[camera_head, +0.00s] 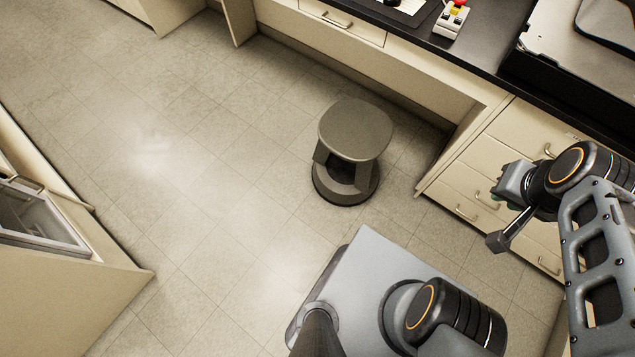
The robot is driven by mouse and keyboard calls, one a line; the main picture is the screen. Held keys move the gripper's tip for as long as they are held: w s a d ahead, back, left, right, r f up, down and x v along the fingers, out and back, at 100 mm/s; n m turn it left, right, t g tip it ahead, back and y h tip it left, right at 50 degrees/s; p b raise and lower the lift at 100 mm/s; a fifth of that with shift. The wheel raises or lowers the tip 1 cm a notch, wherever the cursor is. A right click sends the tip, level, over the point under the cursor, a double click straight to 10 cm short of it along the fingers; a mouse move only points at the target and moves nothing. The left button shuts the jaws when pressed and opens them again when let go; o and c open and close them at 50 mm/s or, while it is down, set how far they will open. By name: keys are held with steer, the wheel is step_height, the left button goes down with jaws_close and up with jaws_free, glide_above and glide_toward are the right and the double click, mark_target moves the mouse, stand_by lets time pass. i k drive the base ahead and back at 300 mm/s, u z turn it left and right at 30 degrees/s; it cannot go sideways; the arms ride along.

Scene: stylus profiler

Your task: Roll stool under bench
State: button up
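My gripper (497,241) is at the right, in front of the drawer cabinet and apart from the stool. It appears small and partly end-on, so its finger opening cannot be made out. I see nothing held in it.
A drawer cabinet (500,165) with handles borders the knee space on the right. A control box (451,20) with coloured buttons sits on the black benchtop. Another cabinet (75,290) stands at the left. The floor (170,150) left of the stool is clear.

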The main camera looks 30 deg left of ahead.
mark_target(352, 133)
steer(key=u, duration=1.95)
steer(key=i, duration=0.1)
steer(key=z, duration=0.55)
steer(key=k, duration=0.2)
steer(key=u, duration=0.85)
steer(key=i, duration=0.6)
steer(key=u, duration=0.65)
